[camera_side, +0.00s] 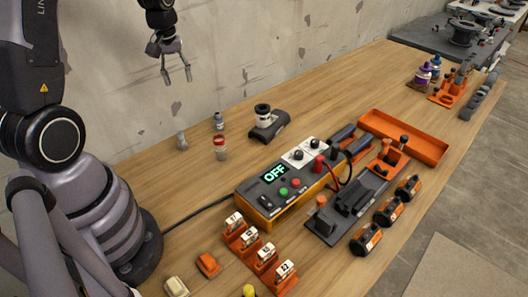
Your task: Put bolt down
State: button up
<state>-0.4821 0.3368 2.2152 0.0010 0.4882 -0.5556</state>
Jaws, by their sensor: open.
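My gripper (177,80) hangs at the upper left, in front of the concrete wall and above the bench. Its fingers are spread apart and nothing shows between them. A small grey upright piece (181,140) stands on the wooden bench (150,170) below the gripper, close to the wall. It may be the bolt, but it is too small to tell. It is clearly apart from the fingers.
A small bottle (218,122) and a red-and-white jar (220,148) stand near the grey piece. A control box (283,190) reading OFF sits mid-bench. Numbered orange blocks (260,252) are in front, and an orange tray (425,147) is to the right.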

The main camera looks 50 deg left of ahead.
jog(key=s+d+r+m+t, duration=0.1)
jog(key=s+d+r+m, duration=0.2)
jog(key=d+r, duration=0.25)
jog(key=s+d+r+m+t, duration=0.1)
jog(key=s+d+r+m, duration=0.2)
jog(key=r, duration=0.4)
jog(key=s+d+r+m+t, duration=0.2)
jog(key=s+d+r+m, duration=0.2)
jog(key=s+d, duration=0.3)
jog(key=s+m, duration=0.1)
jog(key=s, duration=0.1)
jog(key=shift+s+d+r+m+t+h, duration=0.3)
jog(key=shift+s+d+r+m, duration=0.05)
jog(key=shift+s+r+m, duration=0.05)
